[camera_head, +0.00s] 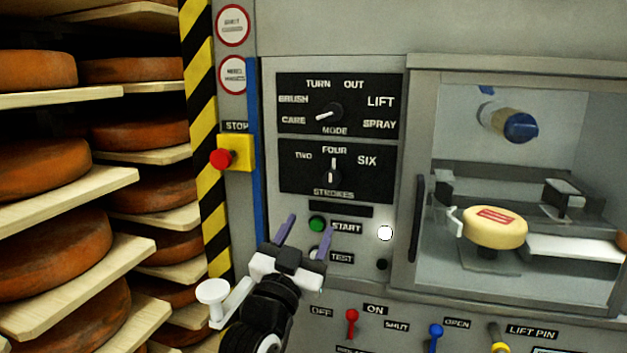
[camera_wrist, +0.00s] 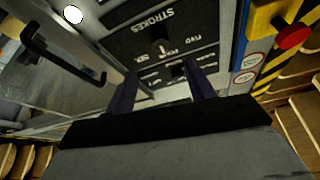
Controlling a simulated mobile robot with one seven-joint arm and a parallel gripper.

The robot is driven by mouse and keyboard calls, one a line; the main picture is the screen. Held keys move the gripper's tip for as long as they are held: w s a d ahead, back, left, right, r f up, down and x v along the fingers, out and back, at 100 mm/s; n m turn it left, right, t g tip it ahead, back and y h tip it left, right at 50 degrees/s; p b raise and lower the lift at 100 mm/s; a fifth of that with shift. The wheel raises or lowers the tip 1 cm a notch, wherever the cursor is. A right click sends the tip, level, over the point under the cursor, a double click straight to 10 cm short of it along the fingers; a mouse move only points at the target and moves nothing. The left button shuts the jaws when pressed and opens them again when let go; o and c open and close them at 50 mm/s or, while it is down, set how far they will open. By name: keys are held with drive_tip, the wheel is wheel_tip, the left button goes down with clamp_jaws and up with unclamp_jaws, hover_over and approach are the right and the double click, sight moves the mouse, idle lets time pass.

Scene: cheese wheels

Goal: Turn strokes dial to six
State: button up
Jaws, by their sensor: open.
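The strokes dial (camera_head: 332,174) is a black knob with a pale pointer on a black plate marked TWO, FOUR and SIX. Its pointer stands upright, toward FOUR. The SIX label (camera_head: 367,160) is to its upper right. My gripper (camera_head: 306,236) is open and empty, below and a little left of the dial, in front of the START and TEST area. Its two purple fingers are apart and not touching the dial. In the wrist view, which is upside down, the dial (camera_wrist: 161,48) lies beyond and between the open fingers (camera_wrist: 162,82).
The mode dial (camera_head: 329,112) sits above, pointing toward CARE. A green START button (camera_head: 317,224) is near my fingers. A red stop button (camera_head: 221,159) on a yellow box is at left. A dark door handle (camera_head: 418,218) sticks out at right. Cheese shelves (camera_head: 75,195) fill the left.

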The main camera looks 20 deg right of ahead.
sight(330, 183)
drive_tip(key=p+x, duration=0.1)
drive_tip(key=x, duration=0.2)
drive_tip(key=p+x, duration=0.2)
drive_tip(key=x, duration=0.2)
drive_tip(key=p+x, duration=0.1)
drive_tip(key=x, duration=0.3)
drive_tip(key=shift+r, duration=0.3)
drive_tip(key=shift+p+x, duration=0.3)
drive_tip(key=shift+x, duration=0.5)
drive_tip(key=shift+f, duration=0.15)
drive_tip(key=shift+f, duration=0.1)
drive_tip(key=c, duration=1)
